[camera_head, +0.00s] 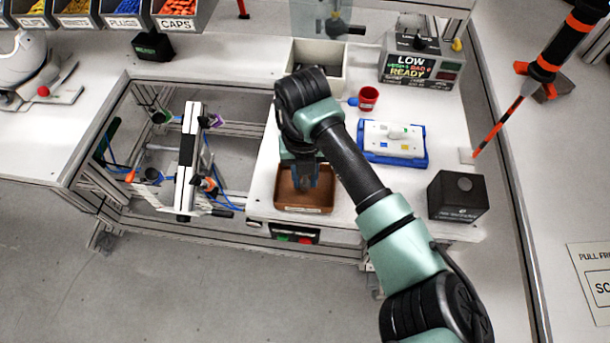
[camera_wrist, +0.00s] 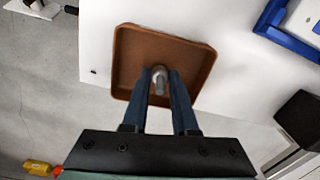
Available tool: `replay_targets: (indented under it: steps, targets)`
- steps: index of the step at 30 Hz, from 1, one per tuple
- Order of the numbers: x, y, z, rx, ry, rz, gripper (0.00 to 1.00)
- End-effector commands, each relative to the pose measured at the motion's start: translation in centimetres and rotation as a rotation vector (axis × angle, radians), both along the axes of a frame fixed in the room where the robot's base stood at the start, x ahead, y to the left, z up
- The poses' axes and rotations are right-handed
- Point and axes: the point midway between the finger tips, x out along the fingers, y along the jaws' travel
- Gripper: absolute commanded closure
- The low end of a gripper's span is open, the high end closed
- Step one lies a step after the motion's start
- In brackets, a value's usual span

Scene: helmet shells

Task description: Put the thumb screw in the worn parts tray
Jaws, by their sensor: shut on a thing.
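The thumb screw (camera_wrist: 159,78) is a small grey metal piece between my gripper's fingertips in the wrist view. My gripper (camera_wrist: 160,77) is shut on it, with a dark blue finger on each side. Both are over the brown tray (camera_wrist: 136,41), which I take for the worn parts tray. In the head view the brown tray (camera_head: 318,198) sits at the front left of the white bench, and my gripper (camera_head: 305,184) points down into or just above it. How high the screw is above the tray floor I cannot tell. The screw is hidden in the head view.
A blue tray with a white plate (camera_head: 393,141) lies to the right, with a red cup (camera_head: 368,98) behind it. A black box (camera_head: 457,194) stands at the front right. A cream bin (camera_head: 331,57) and a grey READY display box (camera_head: 420,66) stand at the back.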

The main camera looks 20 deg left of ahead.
Motion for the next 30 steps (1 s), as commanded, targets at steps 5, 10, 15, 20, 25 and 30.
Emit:
replay_targets:
  steps: [5, 10, 15, 20, 25, 30]
  targets:
    - [-0.02, 0.02, -0.96, 0.000, 0.000, 0.000, 1.00]
    - [-0.02, 0.01, -1.04, -0.001, 0.000, 0.000, 1.00]
    - [0.00, 0.01, -1.24, 0.000, -0.001, 0.000, 0.61]
    - [-0.01, 0.01, -1.23, -0.001, 0.000, 0.000, 0.43]
    - [-0.01, 0.01, -1.22, -0.001, 0.000, 0.000, 0.43]
    - [0.08, 0.02, -0.42, 0.001, -0.003, 0.000, 0.43]
